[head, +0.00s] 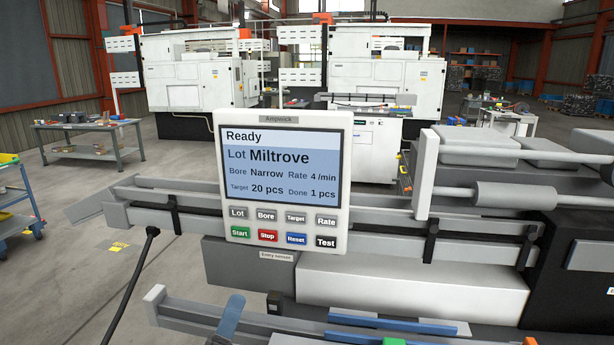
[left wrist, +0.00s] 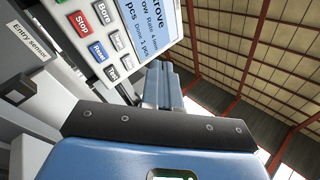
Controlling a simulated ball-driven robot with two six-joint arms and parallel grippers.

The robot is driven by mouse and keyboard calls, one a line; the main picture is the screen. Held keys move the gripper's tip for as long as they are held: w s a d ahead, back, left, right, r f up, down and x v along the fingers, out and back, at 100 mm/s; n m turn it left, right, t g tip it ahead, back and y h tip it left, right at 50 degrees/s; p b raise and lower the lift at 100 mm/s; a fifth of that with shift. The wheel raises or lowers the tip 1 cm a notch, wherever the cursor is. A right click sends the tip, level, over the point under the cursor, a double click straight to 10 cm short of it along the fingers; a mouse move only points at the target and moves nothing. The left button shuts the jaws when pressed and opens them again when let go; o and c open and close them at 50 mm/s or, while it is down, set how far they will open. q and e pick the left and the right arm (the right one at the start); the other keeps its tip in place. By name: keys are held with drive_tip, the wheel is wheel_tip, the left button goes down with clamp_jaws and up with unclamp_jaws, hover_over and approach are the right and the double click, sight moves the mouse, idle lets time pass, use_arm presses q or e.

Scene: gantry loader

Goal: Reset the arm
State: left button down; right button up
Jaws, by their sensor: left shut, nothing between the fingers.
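The control panel (head: 283,180) stands upright in the middle of the head view. Its screen (head: 278,165) reads Ready, Lot Miltrove, Bore Narrow, Rate 4 /min, Target 20 pcs, Done 1 pcs. The blue Reset button (head: 296,239) is in its bottom row, between Stop and Test; it also shows in the left wrist view (left wrist: 97,51). My left gripper (head: 236,301) is low in the head view, below the panel and apart from it. In the left wrist view its fingers (left wrist: 161,82) are shut and empty. My right gripper is not in view.
Grey feed rails (head: 140,212) run behind the panel, and a grey and white machine body (head: 410,290) lies below it. A black cable (head: 140,265) hangs at the left. White machines (head: 190,75) and a workbench (head: 90,140) stand farther back. Open floor lies at the left.

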use_arm(q)
drive_tip(key=s+a+f+n+g+y+b, duration=0.2)
drive_tip(key=s+a+f+n+y, duration=0.1)
drive_tip(key=s+f+n, duration=0.5)
drive_tip(key=s+a+f+n+g+y+b, duration=0.2)
drive_tip(key=s+f+n+y, duration=0.1)
drive_tip(key=s+f+n, duration=0.5)
drive_tip(key=s+a+f+n+g+y+b, duration=0.1)
drive_tip(key=s+a+f+n+y+b, duration=0.1)
drive_tip(key=s+f+n, duration=0.6)
wheel_tip(320, 180, down, 6)
drive_tip(key=a+n+y, duration=0.1)
drive_tip(key=n+y, duration=0.1)
drive_tip(key=n, duration=0.2)
drive_tip(key=shift+s+a+n+g, duration=0.15)
drive_tip(key=shift+a+n+g, duration=0.15)
drive_tip(key=shift+n+g, duration=0.1)
